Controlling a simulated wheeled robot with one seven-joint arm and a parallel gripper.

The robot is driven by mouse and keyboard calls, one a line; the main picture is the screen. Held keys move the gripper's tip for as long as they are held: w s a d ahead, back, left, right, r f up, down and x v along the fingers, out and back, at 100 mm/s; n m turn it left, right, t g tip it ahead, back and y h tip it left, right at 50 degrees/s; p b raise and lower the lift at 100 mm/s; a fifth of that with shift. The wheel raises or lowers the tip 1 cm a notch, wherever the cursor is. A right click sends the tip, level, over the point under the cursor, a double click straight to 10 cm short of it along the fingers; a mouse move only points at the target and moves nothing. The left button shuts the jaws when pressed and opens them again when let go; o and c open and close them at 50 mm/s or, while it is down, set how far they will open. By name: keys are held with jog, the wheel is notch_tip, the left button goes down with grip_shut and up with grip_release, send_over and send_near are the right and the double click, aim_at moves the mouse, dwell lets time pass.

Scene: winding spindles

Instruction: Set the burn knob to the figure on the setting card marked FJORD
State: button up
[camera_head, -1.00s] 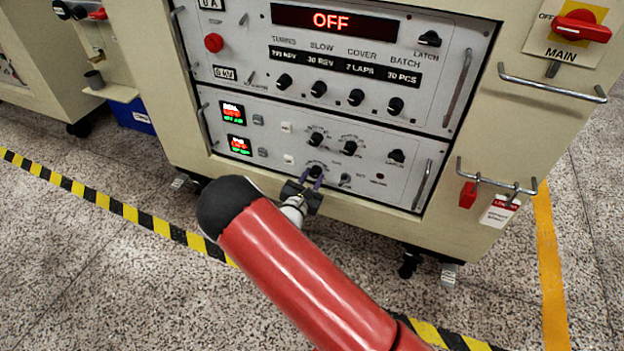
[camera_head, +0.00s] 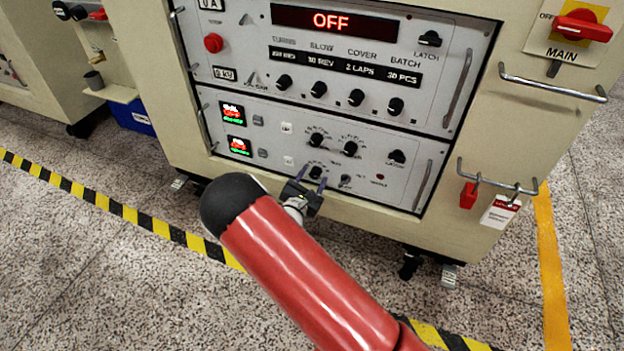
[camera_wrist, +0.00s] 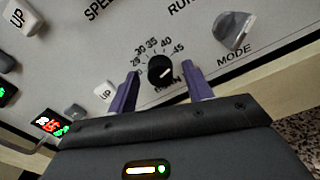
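The burn knob (camera_wrist: 161,70) is a small black dial in the wrist view, with figures from about 25 to 45 around its top. A pale mark on its face points toward the lower right. Its label below is partly hidden. In the head view the knob (camera_head: 316,172) sits low on the lower panel. My gripper (camera_wrist: 161,76) is open, with one purple finger on each side of the knob and gaps between. In the head view my gripper (camera_head: 311,180) is at the panel's lower edge. No card marked FJORD is readable.
A MODE knob (camera_wrist: 234,31) is close to the right finger. The upper panel's display (camera_head: 333,20) reads OFF. A rail (camera_head: 500,184) at right carries a red tag (camera_head: 468,194) and a white tag (camera_head: 500,212). A red MAIN switch (camera_head: 581,26) is top right.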

jog(key=v, duration=0.7)
jog(key=shift+s+a+p, duration=0.15)
jog(key=shift+s+p, duration=0.2)
jog(key=shift+p, duration=0.05)
jog(key=shift+r, duration=0.1)
jog(key=s+d+r+m+g+h+p, duration=0.1)
jog(key=s+d+r+m+g+h, duration=0.2)
jog(key=d+r+m, duration=0.35)
jog(key=s+d+r+m+g+p, duration=0.2)
jog(key=s+d+r+m+g, duration=0.1)
jog(key=d+r+m+g, duration=0.35)
jog(key=s+d+r+m+g+h+p, duration=0.1)
jog(key=s+d+r+m+g+h, duration=0.2)
jog(key=d+r, duration=0.45)
jog(key=s+r+m+t+y+p, duration=0.1)
jog(key=s+r+m+y+p, duration=0.4)
jog(key=s+r+m+y, duration=0.7)
jog(key=s+r, duration=0.5)
jog(key=s, duration=0.2)
